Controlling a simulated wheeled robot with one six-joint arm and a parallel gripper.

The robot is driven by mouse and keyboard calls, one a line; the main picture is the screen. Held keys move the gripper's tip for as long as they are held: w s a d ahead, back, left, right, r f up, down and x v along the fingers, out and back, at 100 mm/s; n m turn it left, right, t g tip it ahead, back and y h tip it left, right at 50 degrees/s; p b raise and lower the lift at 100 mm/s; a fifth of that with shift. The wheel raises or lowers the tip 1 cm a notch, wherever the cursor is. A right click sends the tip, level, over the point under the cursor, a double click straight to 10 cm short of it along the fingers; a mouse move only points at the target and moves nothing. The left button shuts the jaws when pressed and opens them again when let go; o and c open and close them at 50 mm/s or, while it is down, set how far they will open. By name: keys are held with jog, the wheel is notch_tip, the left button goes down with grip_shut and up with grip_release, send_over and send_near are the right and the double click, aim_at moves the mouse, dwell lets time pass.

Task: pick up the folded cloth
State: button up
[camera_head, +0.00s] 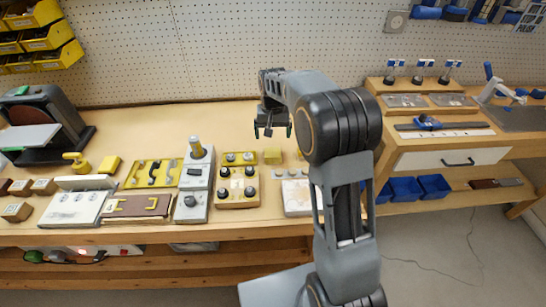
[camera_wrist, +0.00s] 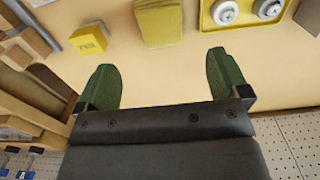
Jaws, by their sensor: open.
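The folded cloth (camera_wrist: 160,22) looks like a yellow layered pad on the bench top, at the top middle of the wrist view, cut off by the frame's edge. In the head view it appears as a small yellow patch (camera_head: 272,157) right of the panel with black knobs. My gripper (camera_head: 272,132) is open and empty above the bench, toward the wall side of the cloth. In the wrist view the green fingertips (camera_wrist: 163,75) are wide apart, with bare bench between them; the cloth lies beyond the tips.
A small yellow block (camera_wrist: 89,40) lies beside the cloth. The yellow knob panel (camera_head: 238,182) is close on its other side. A grey switch box (camera_head: 195,185) stands farther left. The pegboard wall (camera_head: 200,60) rises behind. The bench strip before the wall is clear.

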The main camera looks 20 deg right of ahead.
aim_at(273, 153)
jog(key=shift+f, duration=5.05)
jog(key=c, duration=1)
